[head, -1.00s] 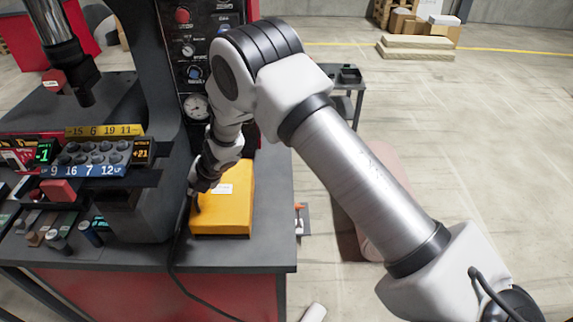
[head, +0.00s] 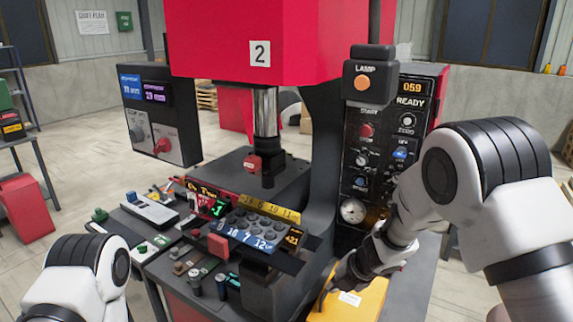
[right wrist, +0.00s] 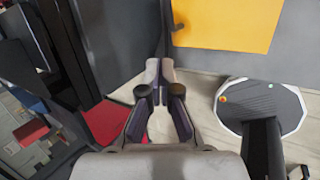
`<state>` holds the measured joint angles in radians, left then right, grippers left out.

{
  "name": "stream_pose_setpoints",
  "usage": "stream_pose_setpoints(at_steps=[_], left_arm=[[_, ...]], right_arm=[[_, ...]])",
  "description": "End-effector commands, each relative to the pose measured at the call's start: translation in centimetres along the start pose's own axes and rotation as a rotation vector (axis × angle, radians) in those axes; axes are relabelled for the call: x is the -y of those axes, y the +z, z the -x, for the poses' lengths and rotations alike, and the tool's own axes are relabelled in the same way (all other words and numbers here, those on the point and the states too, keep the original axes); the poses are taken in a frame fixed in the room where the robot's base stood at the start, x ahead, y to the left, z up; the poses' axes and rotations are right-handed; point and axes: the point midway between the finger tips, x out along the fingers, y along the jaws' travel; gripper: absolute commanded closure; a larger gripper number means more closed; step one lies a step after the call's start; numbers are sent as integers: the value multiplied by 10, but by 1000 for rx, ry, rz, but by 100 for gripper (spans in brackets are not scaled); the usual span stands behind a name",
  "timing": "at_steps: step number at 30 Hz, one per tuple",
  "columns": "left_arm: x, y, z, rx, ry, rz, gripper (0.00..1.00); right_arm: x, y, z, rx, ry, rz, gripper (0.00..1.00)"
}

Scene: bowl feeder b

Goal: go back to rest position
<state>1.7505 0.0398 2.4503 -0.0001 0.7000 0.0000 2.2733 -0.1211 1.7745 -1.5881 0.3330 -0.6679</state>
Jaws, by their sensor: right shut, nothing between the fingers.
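A white and black part of my left arm shows at the lower left of the head view; the left gripper is out of the picture.
A tray of round parts (head: 258,232) sits before the press ram (head: 265,125). A shelf (head: 20,125) stands far left.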

Motion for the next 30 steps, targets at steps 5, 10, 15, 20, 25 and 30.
stream_pose_setpoints(at_steps=[5, 10, 15, 20, 25, 30], left_arm=[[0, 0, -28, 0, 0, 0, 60], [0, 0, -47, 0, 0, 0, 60], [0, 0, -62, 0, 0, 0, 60], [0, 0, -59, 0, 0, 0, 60], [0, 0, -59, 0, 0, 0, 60], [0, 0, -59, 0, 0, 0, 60]], right_arm=[[125, -73, -78, -154, -153, -257, 100], [245, -170, -108, -219, -336, -860, 100], [356, -252, -86, 44, -550, -1723, 100], [398, -251, -45, 458, -496, -2241, 100], [403, -238, -43, 587, -390, -2422, 100], [402, -238, -43, 585, -391, -2422, 100]])
